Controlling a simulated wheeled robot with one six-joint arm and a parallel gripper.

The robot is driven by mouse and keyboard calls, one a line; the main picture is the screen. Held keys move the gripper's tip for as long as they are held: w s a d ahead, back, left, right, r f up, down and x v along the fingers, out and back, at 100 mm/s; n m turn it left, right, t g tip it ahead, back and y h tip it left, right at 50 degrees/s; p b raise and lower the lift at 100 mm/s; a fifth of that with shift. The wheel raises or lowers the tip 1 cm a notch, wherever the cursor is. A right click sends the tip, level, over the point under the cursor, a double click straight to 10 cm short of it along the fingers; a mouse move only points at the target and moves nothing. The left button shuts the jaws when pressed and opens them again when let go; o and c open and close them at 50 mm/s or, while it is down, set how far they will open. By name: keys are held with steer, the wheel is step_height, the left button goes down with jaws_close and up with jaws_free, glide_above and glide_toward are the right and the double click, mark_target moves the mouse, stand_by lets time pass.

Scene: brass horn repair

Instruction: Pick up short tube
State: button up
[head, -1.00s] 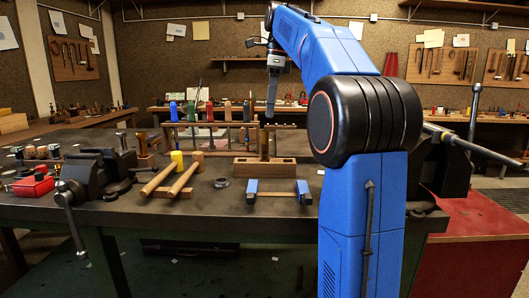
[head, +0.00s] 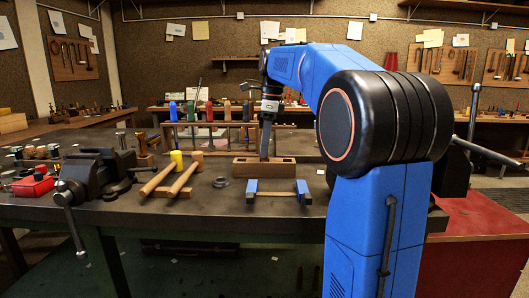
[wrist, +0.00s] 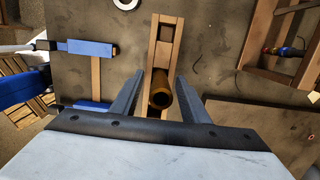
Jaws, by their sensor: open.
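The short tube (wrist: 160,97) is brass-coloured and stands up from a wooden block (wrist: 153,60), its open round end facing the wrist camera. In the wrist view it lies between the two fingers of my gripper (wrist: 168,80), which are apart on either side of it. I cannot tell whether either finger touches it. In the head view my gripper (head: 265,140) points down over the wooden block (head: 249,168), and hides most or all of the tube.
A small wooden stand with blue ends (head: 278,192) lies in front of the block. A metal ring (head: 221,182) and two mallets (head: 178,180) are to the left. A rack of coloured-handled tools (head: 209,133) stands behind. A vise (head: 92,178) is at the left.

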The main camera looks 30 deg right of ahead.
steer(key=shift+f, duration=0.55)
jaws_close()
steer(key=shift+r, duration=0.1)
